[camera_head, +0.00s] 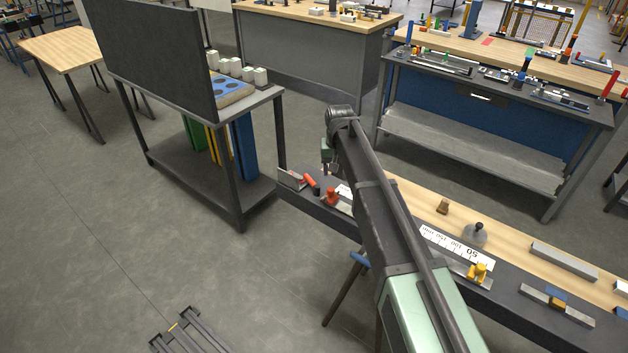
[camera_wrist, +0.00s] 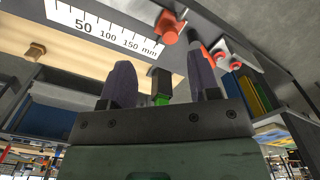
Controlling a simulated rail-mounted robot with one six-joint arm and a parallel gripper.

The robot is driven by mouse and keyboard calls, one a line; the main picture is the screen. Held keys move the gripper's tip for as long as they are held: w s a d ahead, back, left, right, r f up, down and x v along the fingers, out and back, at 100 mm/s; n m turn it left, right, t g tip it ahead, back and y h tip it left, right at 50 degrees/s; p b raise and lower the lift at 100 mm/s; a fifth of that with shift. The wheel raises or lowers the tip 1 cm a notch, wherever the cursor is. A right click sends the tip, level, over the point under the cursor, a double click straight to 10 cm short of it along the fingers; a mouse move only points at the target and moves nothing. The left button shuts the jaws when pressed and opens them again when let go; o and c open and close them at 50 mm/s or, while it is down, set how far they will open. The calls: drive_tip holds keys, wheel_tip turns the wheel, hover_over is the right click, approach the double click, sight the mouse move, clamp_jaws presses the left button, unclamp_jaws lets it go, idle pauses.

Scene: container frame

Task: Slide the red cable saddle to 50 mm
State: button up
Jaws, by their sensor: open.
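The red cable saddle (camera_head: 331,197) sits on the dark rail along the bench front, left of my arm. In the wrist view the red saddle (camera_wrist: 167,27) is at the top, just beyond my fingers and near the 150 mm end of the printed scale (camera_wrist: 105,30). My gripper (camera_wrist: 160,62) is open, its two fingers apart and clear of the saddle. In the head view the scale (camera_head: 457,247) is partly hidden by my arm; its 50 mark shows towards the right. A black and green block (camera_wrist: 160,86) appears between the fingers; I cannot tell its depth.
A yellow saddle (camera_head: 478,272) sits on the rail at right. An orange-red and black handle (camera_head: 311,186) lies left of the red saddle. A brown knob (camera_head: 443,207) and a grey round-based piece (camera_head: 475,235) stand on the wooden top. A dark panelled stand (camera_head: 155,60) is at left.

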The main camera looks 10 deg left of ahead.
sight(331, 189)
drive_tip(key=w+a, duration=0.2)
drive_tip(key=w, duration=0.2)
drive_tip(key=shift+m, duration=0.5)
drive_tip(key=f+b, duration=0.7)
drive_tip(key=s+f+b, duration=0.1)
drive_tip(key=f+b, duration=0.3)
drive_tip(key=shift+d+f, duration=0.1)
drive_tip(key=shift+d, duration=0.15)
drive_tip(key=shift+c, duration=0.2)
clamp_jaws()
